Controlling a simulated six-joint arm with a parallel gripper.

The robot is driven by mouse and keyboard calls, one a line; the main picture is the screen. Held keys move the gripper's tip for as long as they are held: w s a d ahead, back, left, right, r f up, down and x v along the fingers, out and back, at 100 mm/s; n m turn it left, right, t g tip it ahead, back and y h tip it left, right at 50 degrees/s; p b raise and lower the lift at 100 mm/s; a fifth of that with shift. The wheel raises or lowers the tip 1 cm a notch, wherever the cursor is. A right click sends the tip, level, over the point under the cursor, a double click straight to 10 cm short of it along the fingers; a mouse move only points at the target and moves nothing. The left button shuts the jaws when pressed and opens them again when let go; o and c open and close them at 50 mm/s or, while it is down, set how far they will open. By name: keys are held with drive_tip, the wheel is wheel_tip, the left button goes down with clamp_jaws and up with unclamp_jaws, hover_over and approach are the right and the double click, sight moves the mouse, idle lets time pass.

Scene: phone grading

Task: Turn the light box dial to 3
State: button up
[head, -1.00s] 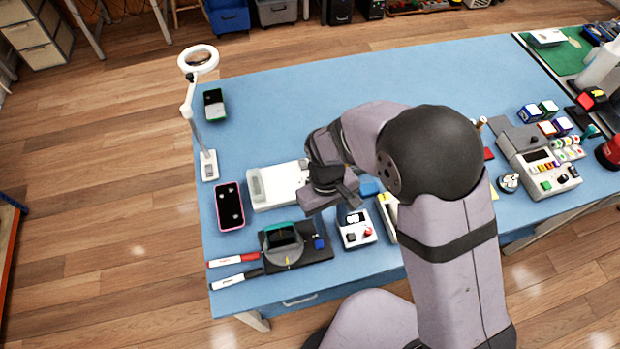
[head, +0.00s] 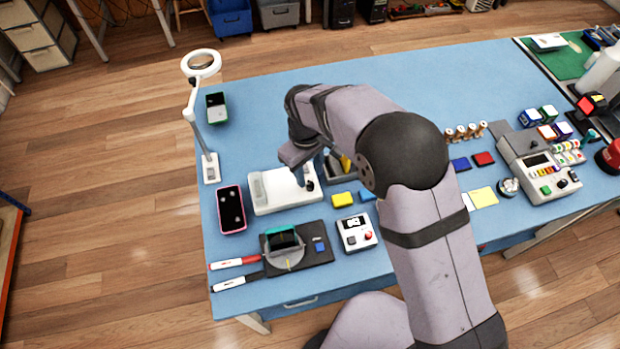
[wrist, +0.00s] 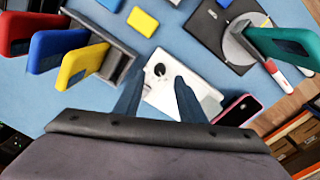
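The light box (head: 275,196) is a white flat box on the blue table, left of centre in the head view. Its dark round dial (head: 310,185) is at its right end. In the wrist view the light box (wrist: 205,92) lies beyond my fingers, and the dial (wrist: 160,69) shows between the fingertips with a small dark hole beside it. My gripper (wrist: 157,80) is open and empty, one finger on each side of the line to the dial. In the head view my gripper (head: 306,170) is above the box's right end. The dial's setting cannot be read.
A rack (wrist: 115,45) of upright coloured phones stands close to the light box. A yellow block (head: 342,200) lies in front. A pink-edged phone (head: 231,209) lies left of the box. A dark plate with a turntable (head: 318,254) is nearer the front edge.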

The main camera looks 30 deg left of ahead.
sight(311, 184)
drive_tip(key=shift+w+f+p, duration=0.15)
drive_tip(key=shift+f+p, duration=0.6)
drive_tip(key=shift+f, duration=1.7)
drive_tip(key=shift+d, duration=0.1)
clamp_jaws()
